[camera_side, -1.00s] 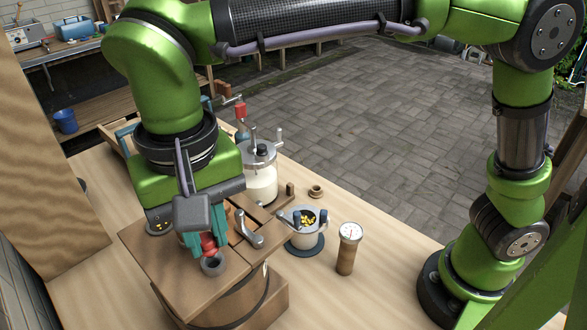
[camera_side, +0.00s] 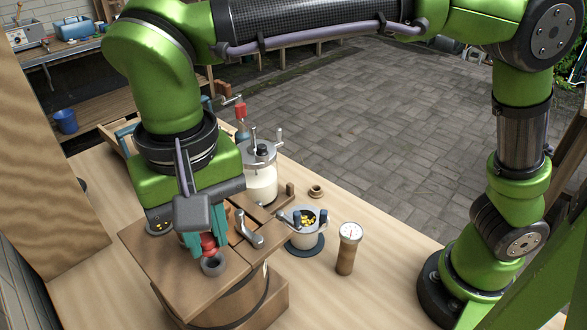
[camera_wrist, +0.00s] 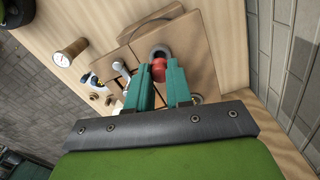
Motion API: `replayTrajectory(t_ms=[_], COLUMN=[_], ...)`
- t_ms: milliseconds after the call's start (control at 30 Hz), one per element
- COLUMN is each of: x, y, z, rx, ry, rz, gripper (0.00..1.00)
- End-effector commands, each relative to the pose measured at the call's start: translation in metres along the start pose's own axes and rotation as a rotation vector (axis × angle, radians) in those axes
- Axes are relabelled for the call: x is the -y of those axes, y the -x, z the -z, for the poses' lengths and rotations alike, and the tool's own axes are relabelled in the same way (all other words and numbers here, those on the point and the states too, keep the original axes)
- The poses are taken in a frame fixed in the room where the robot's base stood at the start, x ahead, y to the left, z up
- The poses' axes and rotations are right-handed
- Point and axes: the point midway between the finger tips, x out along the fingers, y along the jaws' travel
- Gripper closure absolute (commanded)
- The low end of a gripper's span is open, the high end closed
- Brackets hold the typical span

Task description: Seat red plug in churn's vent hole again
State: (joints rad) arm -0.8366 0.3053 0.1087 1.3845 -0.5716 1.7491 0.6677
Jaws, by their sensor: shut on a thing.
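The red plug (camera_side: 208,243) is between the teal fingers of my gripper (camera_side: 207,246), which are shut on it. The plug is just above or at the grey ring of the vent hole (camera_side: 213,264) on the churn's wooden lid (camera_side: 150,250); I cannot tell whether its tip is inside. In the wrist view the red plug (camera_wrist: 159,70) shows beyond the fingertips of my gripper (camera_wrist: 160,80), against the grey ring (camera_wrist: 160,51). The wooden churn body (camera_side: 240,300) stands below the lid.
A metal latch handle (camera_side: 247,230) rises from the lid right of the plug. A glass jar (camera_side: 262,183), a pot with yellow bits (camera_side: 304,238) and a dial thermometer (camera_side: 348,250) stand beyond the churn.

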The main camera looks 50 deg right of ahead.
Motion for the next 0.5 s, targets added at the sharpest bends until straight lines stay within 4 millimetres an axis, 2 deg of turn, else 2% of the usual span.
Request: replayTrajectory(t_ms=[500], x=[0.0000], y=[-0.0097], z=[0.0000], rx=[0.001], ry=[0.001], rz=[-0.001], gripper=[1.00])
